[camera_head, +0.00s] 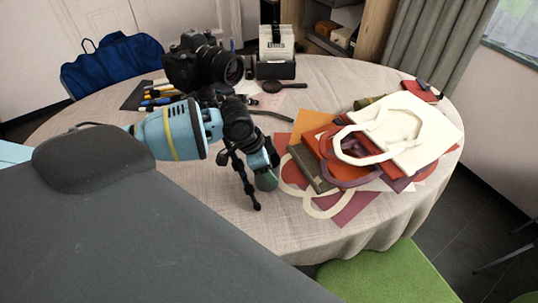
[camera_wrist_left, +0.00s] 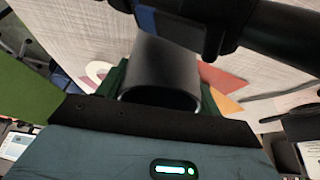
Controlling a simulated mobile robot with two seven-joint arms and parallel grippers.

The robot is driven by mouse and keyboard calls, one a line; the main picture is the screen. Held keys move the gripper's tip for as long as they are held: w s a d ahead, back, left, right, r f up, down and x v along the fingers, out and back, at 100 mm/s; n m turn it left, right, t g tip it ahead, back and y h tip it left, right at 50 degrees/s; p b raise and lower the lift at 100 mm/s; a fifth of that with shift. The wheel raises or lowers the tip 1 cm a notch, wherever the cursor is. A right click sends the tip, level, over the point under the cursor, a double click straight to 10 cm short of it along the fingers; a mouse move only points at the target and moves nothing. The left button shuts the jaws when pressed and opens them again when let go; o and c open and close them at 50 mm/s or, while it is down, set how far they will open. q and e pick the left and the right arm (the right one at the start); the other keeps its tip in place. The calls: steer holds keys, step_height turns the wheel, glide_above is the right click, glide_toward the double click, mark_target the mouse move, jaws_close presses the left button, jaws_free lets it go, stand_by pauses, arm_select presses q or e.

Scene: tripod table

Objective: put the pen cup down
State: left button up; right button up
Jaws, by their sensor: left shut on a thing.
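The pen cup (camera_wrist_left: 160,72) is a smooth dark grey cylinder in the left wrist view, with its open rim towards the camera. My left gripper (camera_wrist_left: 160,92) is shut on it, with a green finger on each side. In the head view my light blue left arm reaches over the table, and the left gripper (camera_head: 266,172) is beside a small black tripod (camera_head: 240,170). My right gripper is not in view.
The round table (camera_head: 325,78) has a pale cloth. A black camera (camera_head: 205,62) stands at the back, with loose pens (camera_head: 160,93) in front. Bags and papers (camera_head: 395,130) cover the right side. Bare cloth shows left of the tripod and along the front.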

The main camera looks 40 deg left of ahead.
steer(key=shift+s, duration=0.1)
arm_select(q)
steer(key=o, duration=1.1)
steer(key=shift+f, duration=0.1)
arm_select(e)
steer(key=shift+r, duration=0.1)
arm_select(q)
steer(key=shift+r, duration=0.2)
steer(key=p+v, duration=0.1)
steer(key=v, duration=0.9)
steer(key=shift+s+a+r, duration=0.1)
steer(key=shift+a+r, duration=0.05)
steer(key=shift+r, duration=0.25)
steer(key=shift+s+a+r, duration=0.1)
steer(key=shift+s+r, duration=0.1)
steer(key=shift+r, duration=0.25)
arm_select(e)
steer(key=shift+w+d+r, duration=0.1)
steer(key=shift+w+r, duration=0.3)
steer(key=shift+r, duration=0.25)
